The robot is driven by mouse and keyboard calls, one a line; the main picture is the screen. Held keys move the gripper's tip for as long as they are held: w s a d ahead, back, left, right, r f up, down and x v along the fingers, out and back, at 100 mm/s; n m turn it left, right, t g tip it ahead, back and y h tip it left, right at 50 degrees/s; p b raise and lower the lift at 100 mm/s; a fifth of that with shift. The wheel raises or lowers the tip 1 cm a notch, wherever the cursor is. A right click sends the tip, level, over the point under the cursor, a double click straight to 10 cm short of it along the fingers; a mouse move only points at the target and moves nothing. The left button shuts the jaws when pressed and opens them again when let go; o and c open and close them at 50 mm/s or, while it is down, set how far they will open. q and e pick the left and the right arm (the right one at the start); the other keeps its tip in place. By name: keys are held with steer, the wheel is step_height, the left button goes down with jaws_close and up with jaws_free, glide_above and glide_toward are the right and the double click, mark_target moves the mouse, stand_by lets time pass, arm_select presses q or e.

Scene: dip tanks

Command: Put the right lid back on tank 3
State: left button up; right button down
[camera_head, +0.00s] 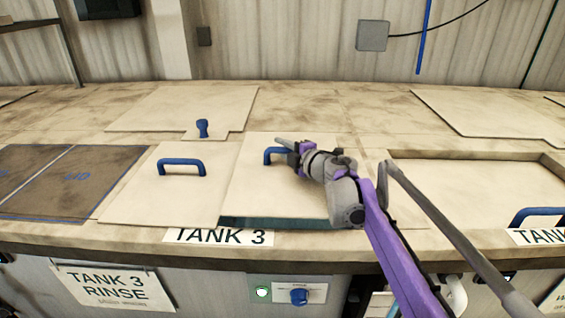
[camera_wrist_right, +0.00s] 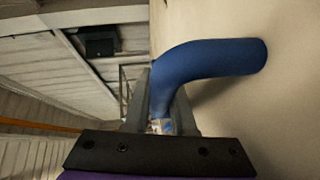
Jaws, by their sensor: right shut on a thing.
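The right lid (camera_head: 262,190) is a pale square plate over tank 3, behind the TANK 3 label (camera_head: 220,237). A dark teal strip shows below its front edge, so it does not look flush there. My right gripper (camera_head: 287,151) is shut on the lid's blue handle (camera_head: 270,154). The right wrist view shows the handle (camera_wrist_right: 205,65) between the fingers, with the pale lid surface (camera_wrist_right: 285,110) beside it. The arm hides the lid's right part. The left lid (camera_head: 150,205), with its own blue handle (camera_head: 182,164), lies flat to the left. My left gripper is out of view.
A dark marked panel (camera_head: 60,180) lies at far left. A back cover (camera_head: 185,105) with a blue knob (camera_head: 202,128) sits behind the lids. A recessed tank top (camera_head: 470,190) is at right. A control box (camera_head: 287,292) is on the front face below.

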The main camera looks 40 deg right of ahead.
mark_target(283, 160)
steer(key=shift+f, duration=1.9)
steer(key=c, duration=1.2)
jaws_free()
steer(key=shift+f, duration=0.2)
steer(key=o, duration=0.4)
steer(key=shift+r, duration=0.1)
steer(key=shift+o, duration=0.2)
steer(key=shift+r, duration=0.15)
steer(key=s, duration=0.4)
steer(key=s+r, duration=0.1)
steer(key=s, duration=0.7)
steer(key=shift+a+r, duration=0.4)
steer(key=shift+f, duration=0.1)
